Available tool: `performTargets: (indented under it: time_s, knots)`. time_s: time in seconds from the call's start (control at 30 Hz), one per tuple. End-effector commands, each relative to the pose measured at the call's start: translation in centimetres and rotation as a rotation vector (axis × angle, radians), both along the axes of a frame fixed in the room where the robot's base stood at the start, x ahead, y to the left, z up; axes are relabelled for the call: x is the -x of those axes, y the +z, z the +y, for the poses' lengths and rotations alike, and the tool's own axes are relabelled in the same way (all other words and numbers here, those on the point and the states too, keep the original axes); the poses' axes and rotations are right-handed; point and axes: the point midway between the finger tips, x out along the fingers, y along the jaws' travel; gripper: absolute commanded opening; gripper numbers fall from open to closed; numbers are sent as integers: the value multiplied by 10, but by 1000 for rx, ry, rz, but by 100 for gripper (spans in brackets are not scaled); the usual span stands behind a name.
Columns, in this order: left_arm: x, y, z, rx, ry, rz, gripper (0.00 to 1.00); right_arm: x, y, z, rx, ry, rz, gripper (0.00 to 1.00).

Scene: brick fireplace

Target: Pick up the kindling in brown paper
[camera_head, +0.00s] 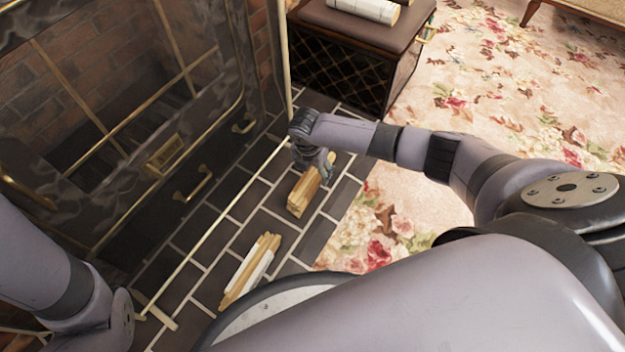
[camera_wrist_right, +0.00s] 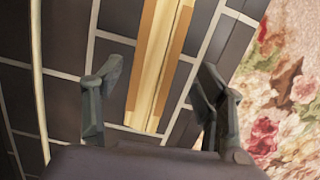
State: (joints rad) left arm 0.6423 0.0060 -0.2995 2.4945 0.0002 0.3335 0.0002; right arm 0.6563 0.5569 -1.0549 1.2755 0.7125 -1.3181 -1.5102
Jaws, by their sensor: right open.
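The kindling in brown paper (camera_head: 303,196) is a bundle of pale sticks with orange-brown sides, lying on the dark tiled hearth. My right gripper (camera_head: 324,168) is over its far end in the head view and hides part of it. In the right wrist view the bundle (camera_wrist_right: 160,65) runs lengthwise between the two spread fingers of the right gripper (camera_wrist_right: 155,100). The fingers are open, with a gap on both sides, and hold nothing. Of my left arm only links show at the lower left; its gripper is out of view.
A second kindling bundle in white paper (camera_head: 250,270) lies nearer on the tiles. The glass-fronted fireplace (camera_head: 110,110) stands at left with brass handles. A dark cabinet (camera_head: 345,62) stands behind the hearth. Floral carpet (camera_head: 480,90) covers the right side.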

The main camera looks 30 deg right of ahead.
Motion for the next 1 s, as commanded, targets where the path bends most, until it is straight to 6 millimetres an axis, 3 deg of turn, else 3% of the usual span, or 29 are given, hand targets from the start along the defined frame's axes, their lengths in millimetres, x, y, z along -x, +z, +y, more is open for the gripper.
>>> performTargets:
  time_s: [0.27,0.53,0.87,1.0]
  knots:
    - [11,-10,-1,-2,1,-30,30,1,-19,1,0,0,0,65]
    - [12,-42,-1,-2,2,-32,30,1,-51,1,1,-2,-1,65]
    - [12,-43,-1,-3,2,-32,30,0,-52,0,1,-1,-1,64]
    - [12,-43,-1,-3,2,-34,30,1,-52,0,1,-1,-1,55]
